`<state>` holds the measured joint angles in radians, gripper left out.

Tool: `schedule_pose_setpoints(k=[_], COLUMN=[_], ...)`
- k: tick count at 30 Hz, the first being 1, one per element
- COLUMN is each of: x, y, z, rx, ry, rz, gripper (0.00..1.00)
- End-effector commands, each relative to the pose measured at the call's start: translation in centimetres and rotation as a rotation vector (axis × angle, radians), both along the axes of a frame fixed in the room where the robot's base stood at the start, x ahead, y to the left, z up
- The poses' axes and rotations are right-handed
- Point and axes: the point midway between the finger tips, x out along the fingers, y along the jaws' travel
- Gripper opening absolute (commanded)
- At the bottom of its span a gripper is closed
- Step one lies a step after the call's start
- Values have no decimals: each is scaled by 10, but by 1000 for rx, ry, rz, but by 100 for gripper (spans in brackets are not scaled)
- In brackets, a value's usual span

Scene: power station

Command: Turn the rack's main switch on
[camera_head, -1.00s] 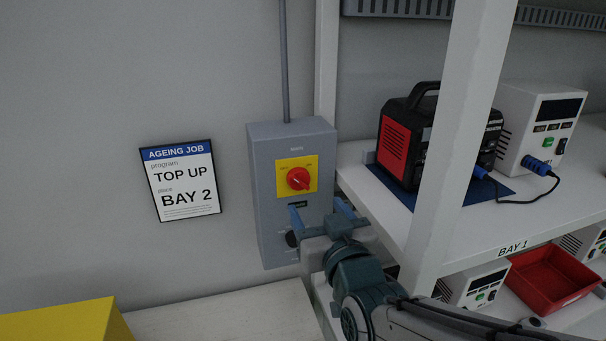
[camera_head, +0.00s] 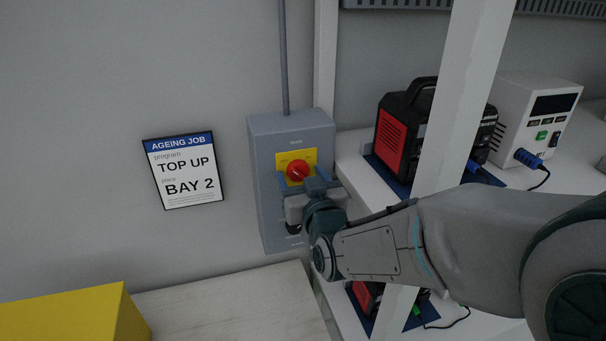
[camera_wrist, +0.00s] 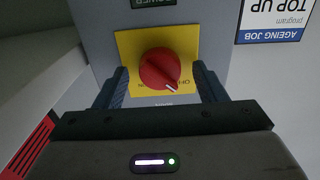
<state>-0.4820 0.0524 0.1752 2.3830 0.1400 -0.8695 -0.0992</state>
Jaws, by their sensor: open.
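The main switch is a red rotary knob (camera_head: 297,171) on a yellow plate (camera_head: 282,158), on the front of a grey wall box (camera_head: 265,215). In the wrist view the red knob (camera_wrist: 160,68) lies between the two blue-grey fingers of my gripper (camera_wrist: 161,88), with a gap on each side. The wrist view is upside down relative to the lettering. In the head view my gripper (camera_head: 301,181) is at the knob and hides the lower box.
A white rack (camera_head: 350,160) stands right of the box, its upright (camera_head: 455,90) close to my arm. A black and red unit (camera_head: 405,130) and a white unit (camera_head: 535,120) sit on its shelf. A job sign (camera_head: 185,170) hangs left; a yellow block (camera_head: 70,315) is below.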

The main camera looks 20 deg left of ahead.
Motion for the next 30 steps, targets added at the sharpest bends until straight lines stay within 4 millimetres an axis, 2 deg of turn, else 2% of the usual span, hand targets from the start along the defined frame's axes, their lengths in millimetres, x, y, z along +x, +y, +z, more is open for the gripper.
schedule_pose_setpoints(k=[8,13,23,30], x=[1,1,1,1], y=[0,0,0,0], z=[0,0,-2,-6], rx=[0,0,24,126], ry=[0,0,11,72], rz=[0,0,0,0], gripper=[64,20,20,20])
